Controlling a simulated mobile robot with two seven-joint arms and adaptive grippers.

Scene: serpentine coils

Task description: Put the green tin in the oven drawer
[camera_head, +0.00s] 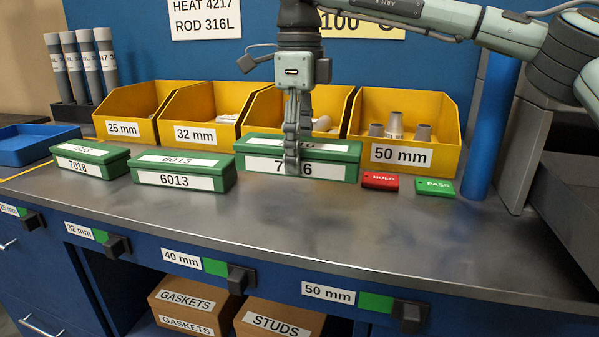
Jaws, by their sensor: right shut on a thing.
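Three green tins with white number labels stand in a row on the grey worktop. The left tin reads 7018 (105,165), and the middle tin reads 6013 (141,179). My right gripper (292,168) comes down from above onto the longest tin (335,170), on the right, and is shut on it. Its fingers cover part of the tin's label. This tin appears to rest on the worktop. My left gripper is not in view. No oven drawer can be clearly made out.
Several yellow bins (445,110) stand behind the tins. A red tag (380,181) and a green tag (435,187) lie right of the held tin. A blue post (489,140) and grey housing (524,150) stand at right. The front worktop is clear.

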